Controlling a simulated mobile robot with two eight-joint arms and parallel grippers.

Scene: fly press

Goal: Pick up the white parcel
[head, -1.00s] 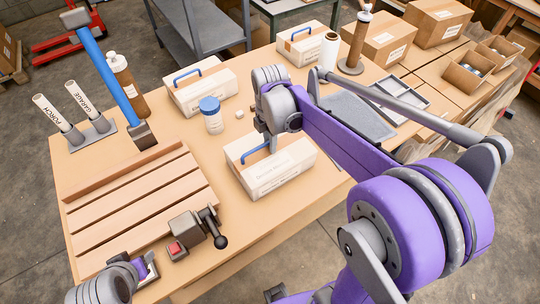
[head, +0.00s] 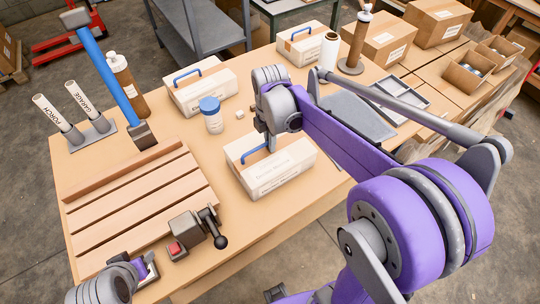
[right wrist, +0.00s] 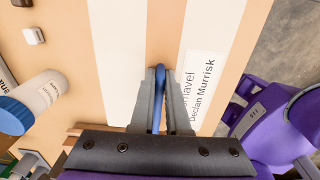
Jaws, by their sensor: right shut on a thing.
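The white parcel (head: 285,172) is a pale box with a blue handle (head: 257,153) on top, near the middle of the table. My right gripper (head: 271,143) points down over it and is shut on the blue handle. In the right wrist view the fingers (right wrist: 159,75) pinch the handle from both sides, and the parcel's white top (right wrist: 120,45) with a printed name label lies below. I cannot tell whether the parcel touches the table. My left gripper (head: 147,268) is at the lower left, partly seen, away from the parcel.
Two similar pale boxes with blue handles stand behind, one left (head: 201,94) and one right (head: 300,48). A blue-lidded jar (head: 213,119) and a small white cube (head: 240,114) are beside the parcel. A slatted wooden board (head: 140,200) and a grey vise-like device (head: 193,230) lie left.

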